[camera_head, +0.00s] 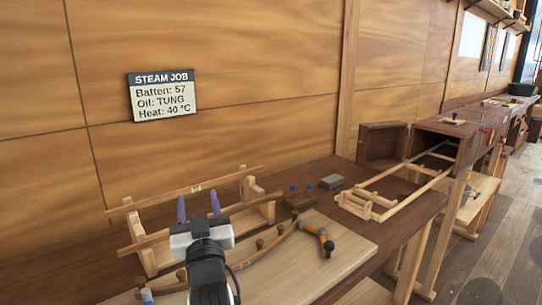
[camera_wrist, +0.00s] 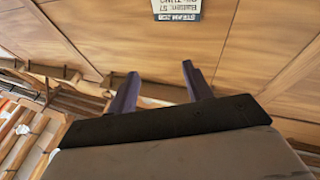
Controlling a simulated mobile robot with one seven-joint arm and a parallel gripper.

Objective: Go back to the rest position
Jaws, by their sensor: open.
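My gripper (camera_head: 199,208) is in the head view at lower left, in front of a wooden rack. Its two purple fingers point up and stand apart with nothing between them. In the wrist view my gripper (camera_wrist: 157,82) is also open and empty, facing the wood-panelled wall. The rack (camera_head: 262,196) holds long wooden battens; one batten (camera_head: 165,196) carries a small label that looks like 57. My arm hides part of the rack and the board below it.
A pale board (camera_head: 345,245) with a curved strip, pegs and an orange-and-dark tool (camera_head: 326,243) lies on the bench. A grey block (camera_head: 331,181) and an open wooden box (camera_head: 440,140) with a slatted frame (camera_head: 375,196) stand to the right. A STEAM JOB sign (camera_head: 162,95) hangs on the wall.

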